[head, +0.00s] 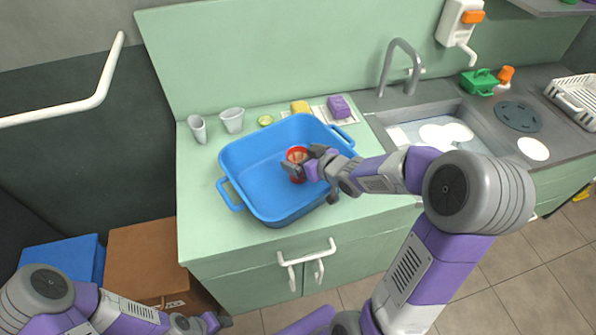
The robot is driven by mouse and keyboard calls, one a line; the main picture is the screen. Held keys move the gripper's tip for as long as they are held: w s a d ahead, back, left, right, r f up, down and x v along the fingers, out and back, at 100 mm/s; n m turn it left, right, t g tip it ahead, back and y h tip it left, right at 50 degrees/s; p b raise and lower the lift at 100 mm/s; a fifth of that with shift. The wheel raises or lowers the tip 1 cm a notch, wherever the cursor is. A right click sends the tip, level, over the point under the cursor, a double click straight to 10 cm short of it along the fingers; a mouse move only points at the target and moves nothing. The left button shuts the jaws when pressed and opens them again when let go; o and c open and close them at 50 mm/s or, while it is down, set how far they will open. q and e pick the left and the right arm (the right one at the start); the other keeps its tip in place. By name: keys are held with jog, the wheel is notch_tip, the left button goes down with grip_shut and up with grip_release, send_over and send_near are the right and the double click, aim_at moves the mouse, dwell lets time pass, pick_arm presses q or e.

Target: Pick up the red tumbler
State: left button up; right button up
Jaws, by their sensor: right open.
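The red tumbler (296,154) is in the blue tub (246,160) on the green counter, near the tub's middle. My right gripper (299,166) reaches into the tub from the right and is at the tumbler. My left gripper (222,321) is low at the bottom of the picture, in front of the cabinet and away from the tub. Its fingers are too small to read.
Two grey cups (232,120) stand behind the tub at left. A yellow sponge (300,107) and a purple sponge (339,106) lie behind it. A sink (440,115) with white dishes and a tall tap (400,62) is at right.

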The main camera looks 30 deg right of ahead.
jog(key=shift+w+a+f, duration=0.1)
jog(key=shift+w+f, duration=0.05)
jog(key=shift+w, duration=0.2)
jog(key=shift+c, duration=0.3)
jog(key=c, duration=1.3)
jog(key=shift+c, duration=0.2)
